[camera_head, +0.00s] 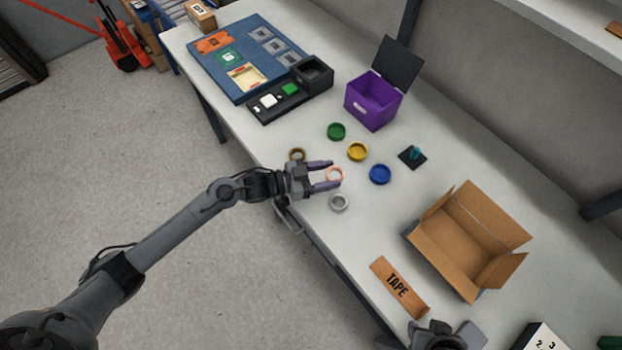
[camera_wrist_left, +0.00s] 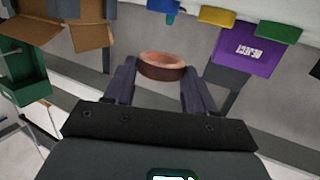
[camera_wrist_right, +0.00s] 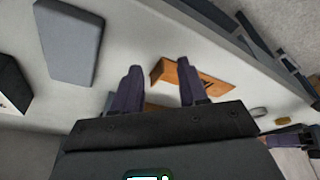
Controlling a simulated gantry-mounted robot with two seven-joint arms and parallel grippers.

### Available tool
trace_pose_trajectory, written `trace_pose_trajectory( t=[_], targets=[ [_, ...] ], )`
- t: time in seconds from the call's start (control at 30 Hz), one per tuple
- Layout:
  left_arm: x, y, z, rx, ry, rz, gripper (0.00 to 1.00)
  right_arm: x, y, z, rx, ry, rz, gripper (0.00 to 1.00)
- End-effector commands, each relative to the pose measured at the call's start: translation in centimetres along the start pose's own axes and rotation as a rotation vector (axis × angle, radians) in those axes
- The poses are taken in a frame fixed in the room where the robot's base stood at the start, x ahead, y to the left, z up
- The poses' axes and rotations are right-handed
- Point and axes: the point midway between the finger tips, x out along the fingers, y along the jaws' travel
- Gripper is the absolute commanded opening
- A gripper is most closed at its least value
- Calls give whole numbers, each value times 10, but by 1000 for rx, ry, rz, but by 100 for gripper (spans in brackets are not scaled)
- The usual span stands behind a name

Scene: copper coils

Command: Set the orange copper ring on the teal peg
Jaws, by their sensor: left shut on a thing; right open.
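The copper ring (camera_head: 335,174) looks pinkish orange in the head view, at the fingertips of my left gripper (camera_head: 324,175). My left gripper is shut on it, and the left wrist view shows the ring (camera_wrist_left: 162,72) between the two fingers. The teal peg (camera_head: 415,153) stands upright on a dark square base (camera_head: 407,162), to the right of the ring and apart from it. My right gripper (camera_wrist_right: 158,80) is open and empty, near the orange-brown TAPE piece in its wrist view. Its fingertips do not show clearly in the head view.
Green (camera_head: 336,131), yellow (camera_head: 357,152), blue (camera_head: 380,174), grey (camera_head: 339,202) and bronze (camera_head: 297,154) rings lie on the table around the left gripper. A purple bin (camera_head: 370,108) stands behind. An open cardboard box (camera_head: 440,241) and the TAPE piece (camera_head: 400,287) lie to the right.

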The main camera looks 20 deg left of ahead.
Motion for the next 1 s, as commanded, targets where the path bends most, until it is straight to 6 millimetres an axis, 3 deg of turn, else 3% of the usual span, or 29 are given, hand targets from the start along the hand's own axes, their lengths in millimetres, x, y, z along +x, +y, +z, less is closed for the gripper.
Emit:
trace_pose_trajectory(
  t=[0.1, 0.33, 0.47, 0.73, 1.0],
  targets=[
    [-15, -15, 16, 0, -1, -1, 18, 3, -1, 1, 3, 0, -2, 43],
    [-29, -29, 31, 0, 2, 0, 18, 5, -1, 1, 4, 0, -3, 43],
    [-30, -31, 35, 0, 3, 0, 18, 6, -1, 2, 4, 0, -3, 43],
    [-26, -31, 63, -1, 2, 0, 18, 8, 0, 3, 1, -1, -1, 43],
    [-25, -30, 68, 0, 3, 0, 18, 8, 1, 3, -6, -2, 5, 43]
  ],
)
